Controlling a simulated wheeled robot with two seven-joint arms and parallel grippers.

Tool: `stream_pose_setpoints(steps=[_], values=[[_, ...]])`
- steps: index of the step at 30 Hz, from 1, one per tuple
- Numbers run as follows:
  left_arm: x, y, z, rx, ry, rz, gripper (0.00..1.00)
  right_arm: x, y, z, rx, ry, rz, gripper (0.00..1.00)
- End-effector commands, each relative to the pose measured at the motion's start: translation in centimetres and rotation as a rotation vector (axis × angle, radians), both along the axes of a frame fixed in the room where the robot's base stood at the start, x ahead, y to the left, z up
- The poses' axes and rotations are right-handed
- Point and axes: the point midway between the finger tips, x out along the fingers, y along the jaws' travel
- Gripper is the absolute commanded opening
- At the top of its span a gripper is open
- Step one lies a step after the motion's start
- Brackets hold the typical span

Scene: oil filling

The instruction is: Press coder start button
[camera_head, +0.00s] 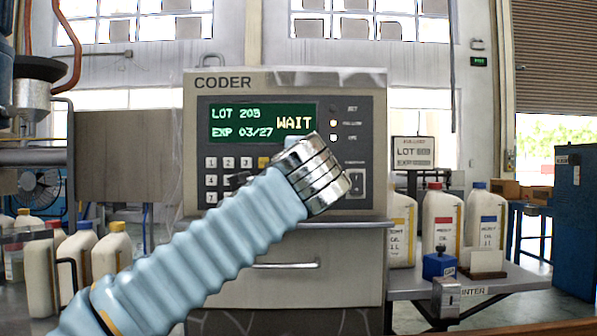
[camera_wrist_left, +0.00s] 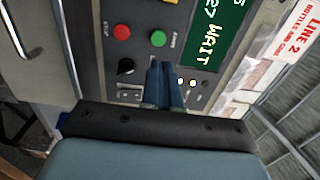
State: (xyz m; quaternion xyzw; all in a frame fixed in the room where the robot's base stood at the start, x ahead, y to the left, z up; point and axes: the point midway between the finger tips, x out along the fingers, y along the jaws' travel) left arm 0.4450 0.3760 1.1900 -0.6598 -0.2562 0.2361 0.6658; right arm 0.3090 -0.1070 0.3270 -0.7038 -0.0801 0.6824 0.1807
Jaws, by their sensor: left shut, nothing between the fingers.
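The coder (camera_head: 290,80) is a grey machine whose green screen (camera_head: 262,122) reads LOT, EXP 03/27 and WAIT. My left arm crosses in front of its panel in the head view and hides part of the buttons. In the left wrist view, a green button (camera_wrist_left: 158,38) and a red button (camera_wrist_left: 122,32) sit on the panel beside the screen. The small label by the green one is hard to read. My left gripper (camera_wrist_left: 162,64) is shut and empty, its dark blue fingertips just below the green button in the picture. Contact cannot be told. My right gripper is not in view.
A black knob (camera_wrist_left: 125,67) and small lit lamps (camera_wrist_left: 193,83) flank the fingers. A keypad (camera_head: 228,163) is left of my wrist. White oil jugs (camera_head: 442,222) stand on a bench to the right, and others (camera_head: 76,250) at left.

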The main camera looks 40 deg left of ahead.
Motion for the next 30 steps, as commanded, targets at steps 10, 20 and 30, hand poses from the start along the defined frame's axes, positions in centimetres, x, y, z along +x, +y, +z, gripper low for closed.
stream_pose_setpoints(steps=[10,20,30], values=[[-3.1,-2.7,-0.1,0.001,-0.001,-0.001,0.00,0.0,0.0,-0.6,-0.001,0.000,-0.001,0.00],[-3.2,-2.8,0.0,0.001,-0.001,0.000,0.00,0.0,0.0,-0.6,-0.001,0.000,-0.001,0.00],[-3.2,-2.8,0.0,0.001,-0.001,0.000,0.00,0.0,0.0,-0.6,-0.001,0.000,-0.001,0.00]])
